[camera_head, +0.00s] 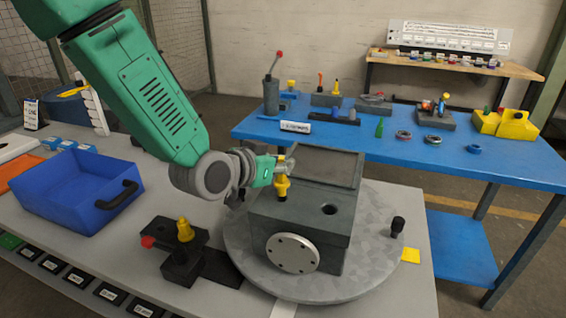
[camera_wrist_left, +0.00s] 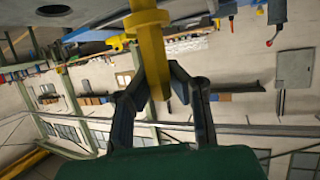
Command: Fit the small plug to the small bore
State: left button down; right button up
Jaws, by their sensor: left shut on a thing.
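My left gripper (camera_head: 284,168) is shut on a yellow plug (camera_head: 282,187), which it holds upright at the left part of the top of a grey housing (camera_head: 300,222). In the left wrist view the yellow plug (camera_wrist_left: 151,50) stands between the fingers (camera_wrist_left: 160,85), and its lower end runs out of the picture. I cannot tell whether it touches the housing or sits in a bore. One open dark bore (camera_head: 329,209) shows right of the plug; it also shows in the wrist view (camera_wrist_left: 53,10). No other bore is visible. My right gripper is not in view.
The housing stands on a round grey turntable (camera_head: 375,255) with a black knob (camera_head: 397,227). A black fixture (camera_head: 180,262) holds another yellow plug (camera_head: 185,230) at front left. A blue bin (camera_head: 75,200) is at left. A blue table (camera_head: 480,170) with parts stands behind.

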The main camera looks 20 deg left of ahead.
aim_at(279, 179)
pick_arm(q)
jog(key=shift+f+b, duration=1.4)
jog(key=shift+f, duration=0.55)
jog(key=c, duration=1.6)
grip_release()
jog(key=shift+o, duration=0.2)
jog(key=shift+s+r, duration=0.1)
jog(key=shift+s, duration=0.15)
jog(key=v, duration=1.1)
jog(key=shift+s+a, duration=0.15)
